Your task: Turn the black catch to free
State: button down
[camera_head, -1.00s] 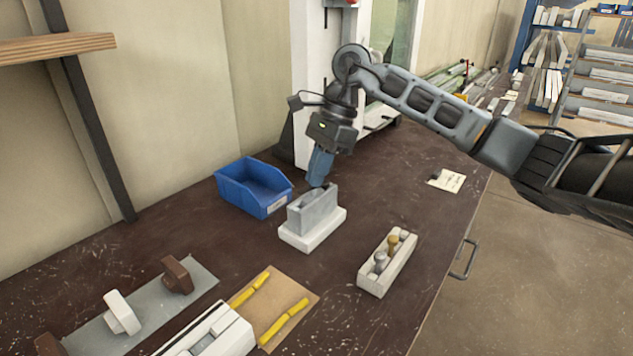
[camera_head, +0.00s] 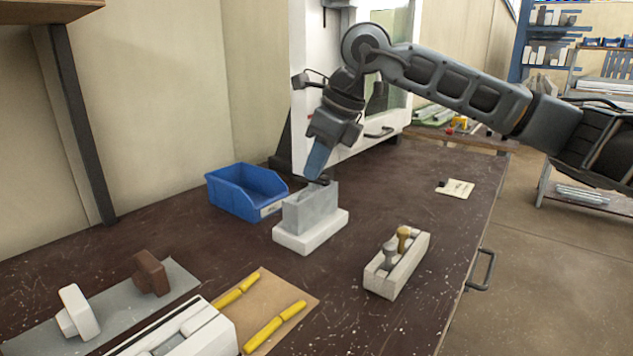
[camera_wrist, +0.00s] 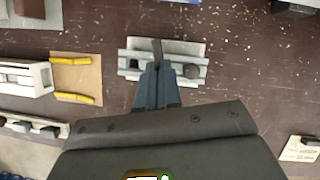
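In the head view, a grey block fixture (camera_head: 312,210) stands on a white base (camera_head: 308,238). My gripper (camera_head: 317,177), with blue fingers, reaches down at a tilt to the block's top, and a small dark part shows by its tips. In the wrist view, the fixture (camera_wrist: 132,65) lies beneath my gripper (camera_wrist: 157,72). A narrow dark bar (camera_wrist: 157,50) stands at the fingertips, and a dark round knob (camera_wrist: 191,71) is just right of them. I cannot tell which of these is the black catch, or whether the fingers grip the bar. The fingertips look close together.
A blue bin (camera_head: 247,192) stands behind the fixture to the left. A pale rack with pegs (camera_head: 397,265) is in front to the right. Yellow-handled pieces lie on a tan mat (camera_head: 262,300). A paper note (camera_head: 457,189) lies at the right. Bare tabletop surrounds the fixture.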

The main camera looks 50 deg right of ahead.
jog(key=shift+a+m+h+b, duration=0.15)
jog(key=shift+m+h+b, duration=0.45)
jog(key=shift+m+b, duration=0.85)
jog(key=c, duration=1.3)
grip_release()
jog(key=shift+r, duration=0.1)
jog(key=shift+v, duration=3.85)
jog(key=shift+s, duration=0.1)
